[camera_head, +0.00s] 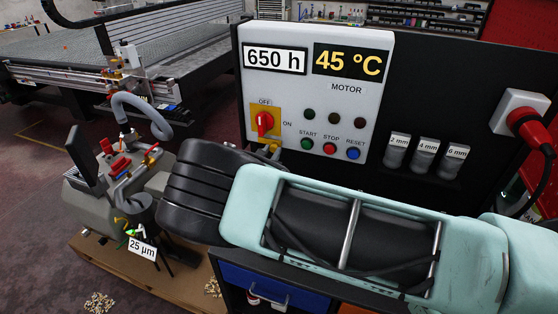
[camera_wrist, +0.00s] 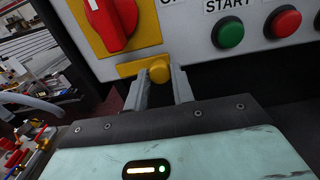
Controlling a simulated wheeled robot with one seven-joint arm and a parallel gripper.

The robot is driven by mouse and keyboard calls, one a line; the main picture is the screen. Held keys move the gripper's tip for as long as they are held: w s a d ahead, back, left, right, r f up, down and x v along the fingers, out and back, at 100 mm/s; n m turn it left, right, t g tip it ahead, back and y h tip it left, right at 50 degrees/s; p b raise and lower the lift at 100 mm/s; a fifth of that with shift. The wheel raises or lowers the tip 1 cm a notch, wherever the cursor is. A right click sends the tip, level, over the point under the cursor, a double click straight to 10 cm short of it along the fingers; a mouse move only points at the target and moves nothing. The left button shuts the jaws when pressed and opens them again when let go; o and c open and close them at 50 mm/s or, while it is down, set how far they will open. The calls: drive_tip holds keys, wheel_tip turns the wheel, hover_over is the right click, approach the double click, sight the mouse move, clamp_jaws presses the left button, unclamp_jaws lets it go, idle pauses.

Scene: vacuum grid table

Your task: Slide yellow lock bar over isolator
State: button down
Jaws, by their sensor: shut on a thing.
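The isolator is a red rotary handle (camera_head: 265,123) on a yellow plate, with its white mark turned up toward OFF. It also shows large in the wrist view (camera_wrist: 112,20). The yellow lock bar (camera_wrist: 130,69) lies along the plate's lower edge, below the handle and not across it. A round yellow knob (camera_wrist: 159,71) is at the bar's right end. My gripper (camera_wrist: 160,78) is shut on this knob, one grey finger on each side. In the head view my arm hides most of the gripper, and only a little shows below the plate.
Green START (camera_wrist: 229,33), red STOP (camera_wrist: 285,22) and blue RESET (camera_head: 353,154) buttons sit just right of the isolator on the white panel (camera_head: 290,90). A grey machine with red and yellow parts (camera_head: 120,165) stands at the left. Labelled cups (camera_head: 425,155) are at the right.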

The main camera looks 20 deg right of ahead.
drive_tip(key=shift+w+a, duration=0.35)
drive_tip(key=shift+a, duration=0.15)
drive_tip(key=c, duration=1.2)
unclamp_jaws()
drive_tip(key=shift+o, duration=0.2)
drive_tip(key=b+v, duration=0.6)
drive_tip(key=v, duration=1.1)
drive_tip(key=shift+s+a+b, duration=0.15)
drive_tip(key=shift+b, duration=0.25)
